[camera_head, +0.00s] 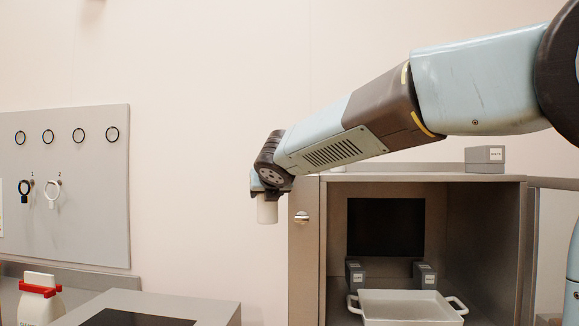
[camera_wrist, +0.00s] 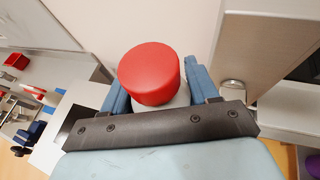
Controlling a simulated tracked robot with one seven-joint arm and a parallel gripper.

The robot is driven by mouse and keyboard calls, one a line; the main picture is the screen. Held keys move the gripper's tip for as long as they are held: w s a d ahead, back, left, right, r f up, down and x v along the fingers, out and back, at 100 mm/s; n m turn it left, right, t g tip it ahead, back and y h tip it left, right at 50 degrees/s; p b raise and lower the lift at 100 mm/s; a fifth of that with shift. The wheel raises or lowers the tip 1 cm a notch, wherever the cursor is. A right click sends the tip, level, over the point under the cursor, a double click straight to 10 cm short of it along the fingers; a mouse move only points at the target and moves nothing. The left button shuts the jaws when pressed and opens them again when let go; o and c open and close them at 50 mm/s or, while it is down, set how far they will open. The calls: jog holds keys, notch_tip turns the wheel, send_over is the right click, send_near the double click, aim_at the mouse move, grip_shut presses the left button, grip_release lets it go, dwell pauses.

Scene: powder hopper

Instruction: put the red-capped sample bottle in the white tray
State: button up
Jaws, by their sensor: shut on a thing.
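The sample bottle's red cap (camera_wrist: 150,74) fills the space between the two blue fingers of my gripper (camera_wrist: 160,88) in the wrist view. My gripper (camera_head: 269,188) is shut on the bottle and holds it in the air. In the head view the bottle's white lower body (camera_head: 267,212) hangs upright below the fingers; its cap is hidden there. The white tray (camera_head: 405,306), with two side handles, sits inside the open grey cabinet, lower and to the right of my gripper.
The cabinet's open door (camera_head: 305,255), with a knob, stands between the bottle and the tray in the picture. Small grey blocks (camera_head: 425,275) sit behind the tray. A white container with a red clip (camera_head: 40,292) stands at left, below a pegboard (camera_head: 75,185) with rings.

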jog(key=s+a+f+n+g+y, duration=0.1)
jog(key=s+a+f+n+y, duration=0.2)
jog(key=f, duration=0.6)
jog(key=shift+s+a+f+n+g+y, duration=0.25)
jog(key=shift+a+n+y, duration=0.7)
jog(key=shift+a, duration=0.9)
